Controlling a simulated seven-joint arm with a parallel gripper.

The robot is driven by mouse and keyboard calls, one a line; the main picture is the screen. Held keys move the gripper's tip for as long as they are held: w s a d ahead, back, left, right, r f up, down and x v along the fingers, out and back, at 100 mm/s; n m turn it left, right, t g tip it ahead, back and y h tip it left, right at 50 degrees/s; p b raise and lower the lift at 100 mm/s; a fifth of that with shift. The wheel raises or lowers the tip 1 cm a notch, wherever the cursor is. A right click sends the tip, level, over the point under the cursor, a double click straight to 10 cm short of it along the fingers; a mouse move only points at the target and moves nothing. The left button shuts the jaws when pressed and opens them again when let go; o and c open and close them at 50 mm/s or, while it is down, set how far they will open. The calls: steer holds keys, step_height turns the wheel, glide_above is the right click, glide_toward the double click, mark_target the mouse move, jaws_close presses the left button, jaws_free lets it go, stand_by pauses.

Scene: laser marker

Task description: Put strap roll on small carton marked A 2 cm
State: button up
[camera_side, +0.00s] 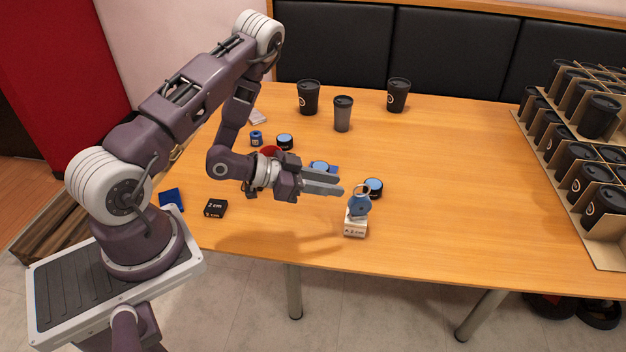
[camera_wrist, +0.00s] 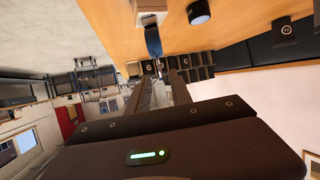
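The small carton marked A 2 cm (camera_side: 355,229) is white and stands near the front edge of the table. A blue roll with a pale ring-like loop at its top (camera_side: 359,206), which looks like the strap roll, stands on it, with a whitish part between them. My gripper (camera_side: 342,184) is just left of the roll, held level above the table, with its fingers apart and empty. In the wrist view the blue roll (camera_wrist: 153,42) and the carton (camera_wrist: 150,18) lie beyond the fingertips (camera_wrist: 159,70). The roll appears clear of the fingers.
A black-and-blue round tin (camera_side: 373,188) is right behind the roll. A black box marked 2 cm (camera_side: 215,208) and a dark blue square (camera_side: 171,201) lie at the front left. Black cups (camera_side: 343,113) stand at the back. A cardboard cup rack (camera_side: 560,185) fills the right side. The table's middle right is clear.

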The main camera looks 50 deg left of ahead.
steer(key=v, duration=0.6)
steer(key=w+a+r+m+g+y, duration=0.1)
steer(key=w+a+r+g+y, duration=0.3)
steer(key=r, duration=0.3)
steer(key=s+d+r+n+y, duration=0.1)
steer(key=s+r+n+y, duration=0.25)
steer(key=r, duration=0.55)
steer(key=s+d+r+n+g+h, duration=0.1)
steer(key=s+d+r, duration=0.2)
steer(key=s, duration=0.6)
steer(key=s+d+r+n+g+h, duration=0.1)
steer(key=s+d+r, duration=0.2)
steer(key=s+d, duration=0.4)
steer(key=s, duration=0.2)
steer(key=shift+s+d+r+g, duration=0.2)
steer(key=shift+s+d+g, duration=0.1)
